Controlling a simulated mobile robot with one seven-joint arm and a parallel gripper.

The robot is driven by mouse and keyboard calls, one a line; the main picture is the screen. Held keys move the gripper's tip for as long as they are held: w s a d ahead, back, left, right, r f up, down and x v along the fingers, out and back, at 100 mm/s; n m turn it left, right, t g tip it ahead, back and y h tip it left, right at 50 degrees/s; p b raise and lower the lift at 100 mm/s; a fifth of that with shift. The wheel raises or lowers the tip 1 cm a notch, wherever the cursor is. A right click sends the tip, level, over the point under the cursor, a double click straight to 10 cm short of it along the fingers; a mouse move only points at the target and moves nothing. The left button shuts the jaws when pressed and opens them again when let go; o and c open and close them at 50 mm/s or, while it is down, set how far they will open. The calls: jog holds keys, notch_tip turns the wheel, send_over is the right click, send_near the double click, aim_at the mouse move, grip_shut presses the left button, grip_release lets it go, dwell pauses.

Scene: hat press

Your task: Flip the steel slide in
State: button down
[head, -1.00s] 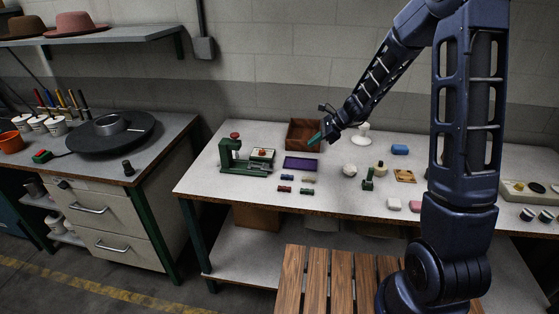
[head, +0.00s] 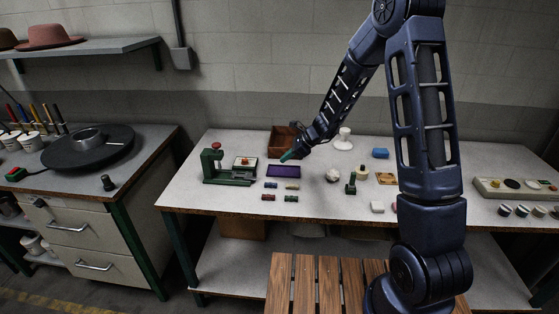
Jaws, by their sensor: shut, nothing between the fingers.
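A small green hand press (head: 212,168) with a red knob on top stands at the left end of the pale workbench. A low bed with a greyish metal strip runs right from its foot; the steel slide is too small to pick out surely there. A small framed plate (head: 246,162) with a red piece sits just behind this bed. My gripper (head: 288,156) has teal fingertips and is shut and empty. It hangs to the right of the press, in front of the wooden box and near the purple tray, touching nothing that I can make out.
A brown wooden box (head: 282,137) stands behind my gripper, and a purple tray (head: 283,171) lies below it. Several small coloured blocks lie in front of the tray. A white knob-like piece (head: 332,175) and a green stand (head: 351,187) are to the right.

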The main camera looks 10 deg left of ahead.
aim_at(242, 176)
jog(key=x, duration=0.7)
jog(key=shift+a+f, duration=0.25)
jog(key=a, duration=0.3)
jog(key=shift+a+f, duration=0.1)
jog(key=shift+f, duration=0.15)
jog(key=shift+a, duration=0.65)
jog(key=a, duration=0.9)
jog(key=shift+a+r, duration=0.1)
